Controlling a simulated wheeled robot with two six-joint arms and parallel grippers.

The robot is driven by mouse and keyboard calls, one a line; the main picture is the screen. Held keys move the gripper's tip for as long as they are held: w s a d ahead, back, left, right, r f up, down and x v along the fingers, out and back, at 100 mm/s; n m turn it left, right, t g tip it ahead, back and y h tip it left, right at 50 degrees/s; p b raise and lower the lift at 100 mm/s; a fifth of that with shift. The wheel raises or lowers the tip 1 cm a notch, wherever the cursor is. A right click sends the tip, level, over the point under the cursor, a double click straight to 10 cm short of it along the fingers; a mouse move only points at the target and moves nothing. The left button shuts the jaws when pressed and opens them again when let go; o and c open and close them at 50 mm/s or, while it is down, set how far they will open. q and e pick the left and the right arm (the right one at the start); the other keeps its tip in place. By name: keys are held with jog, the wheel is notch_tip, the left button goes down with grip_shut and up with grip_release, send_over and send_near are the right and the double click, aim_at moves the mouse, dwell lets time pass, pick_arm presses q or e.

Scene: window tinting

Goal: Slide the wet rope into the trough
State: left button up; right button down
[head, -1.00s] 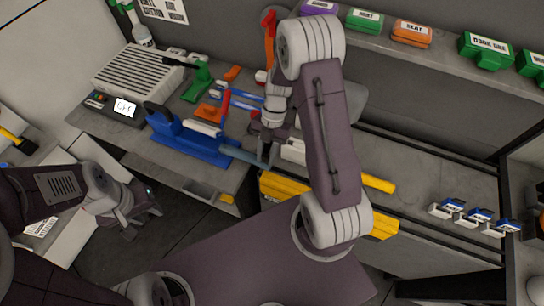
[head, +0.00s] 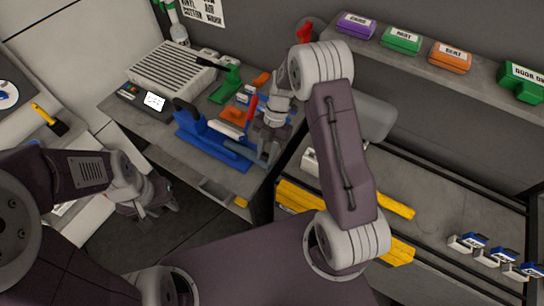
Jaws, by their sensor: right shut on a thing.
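A blue trough-like holder (head: 208,147) with a black handle stands on the grey bench, with a white bar along its top. A grey-blue length that looks like the wet rope (head: 247,149) lies at its right end. My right gripper (head: 268,150) points down there and is shut on it; the fingertips are small and partly hidden by the wrist, so the exact grip is unclear. My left gripper (head: 156,208) hangs empty over the floor in front of the bench, its fingers apart.
A white-grey ribbed box (head: 172,68) and a small display unit (head: 150,100) stand at the back left of the bench. Green (head: 227,86) and orange tools lie behind the holder. A small grey tray (head: 215,191) sits at the front edge. A shelf with labelled boxes (head: 402,41) runs behind.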

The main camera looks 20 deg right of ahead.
jog(key=shift+w+a, duration=1.4)
jog(key=shift+w, duration=0.25)
jog(key=shift+w+a, duration=1.4)
jog(key=shift+w, duration=0.25)
jog(key=c, duration=1.1)
grip_release()
jog(key=shift+o, duration=0.2)
jog(key=shift+w+d+r+b, duration=0.15)
jog(key=shift+r+b, duration=0.15)
jog(key=shift+b, duration=0.05)
jog(key=b+v, duration=0.1)
jog(key=v, duration=0.7)
jog(key=shift+r, duration=0.15)
